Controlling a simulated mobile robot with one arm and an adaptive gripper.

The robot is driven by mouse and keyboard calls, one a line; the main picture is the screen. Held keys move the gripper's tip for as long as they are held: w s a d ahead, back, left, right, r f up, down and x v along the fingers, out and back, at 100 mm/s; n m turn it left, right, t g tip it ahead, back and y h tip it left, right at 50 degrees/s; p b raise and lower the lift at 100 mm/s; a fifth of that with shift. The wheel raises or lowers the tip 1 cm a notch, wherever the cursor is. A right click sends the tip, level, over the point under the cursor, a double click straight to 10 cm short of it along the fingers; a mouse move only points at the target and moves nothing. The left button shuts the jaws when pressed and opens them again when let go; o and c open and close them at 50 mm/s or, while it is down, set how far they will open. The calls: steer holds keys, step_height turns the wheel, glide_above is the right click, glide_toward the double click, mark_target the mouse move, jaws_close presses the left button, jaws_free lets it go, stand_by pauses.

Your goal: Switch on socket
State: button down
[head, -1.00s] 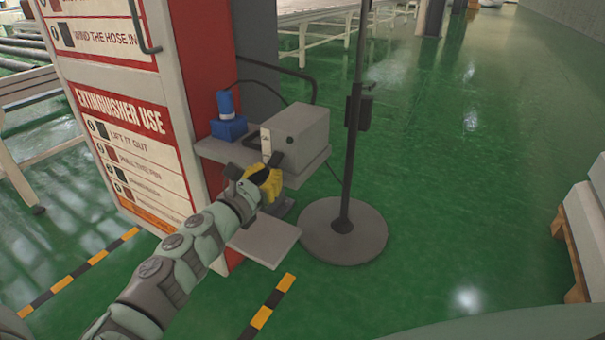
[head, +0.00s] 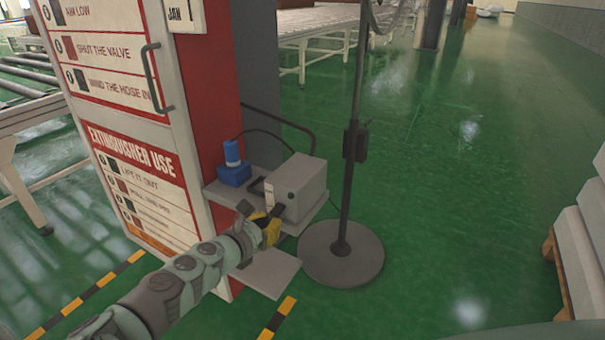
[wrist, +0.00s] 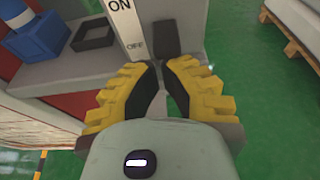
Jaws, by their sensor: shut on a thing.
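The socket's switch box is a grey box (head: 301,187) on a shelf at the side of a red and white cabinet. Its front has a white strip (wrist: 125,22) reading ON above OFF. A dark switch lever (wrist: 166,38) sits right of the strip, near the OFF end; it also shows in the head view (head: 277,210). My gripper (wrist: 162,72) has yellow fingers with black pads, closed at the lever's near end; it shows at the box front in the head view (head: 270,226). The fingertips hide the exact contact.
A blue plug-like part (head: 233,170) and a dark open frame (wrist: 93,35) sit left of the box. A stand with a round base (head: 342,262) is close on the right. Pallets with pale slabs (head: 578,235) lie far right. Green floor between is clear.

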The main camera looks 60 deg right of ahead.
steer(key=y+p, duration=0.1)
steer(key=p, duration=0.2)
steer(key=r+y+p, duration=0.1)
steer(key=p, duration=0.3)
steer(key=shift+s+a+g+y, duration=0.1)
steer(key=shift+a+g+y, duration=0.2)
steer(key=shift+y, duration=0.1)
steer(key=shift+r, duration=0.15)
steer(key=shift+r+p, duration=0.75)
steer(key=shift+p, duration=0.05)
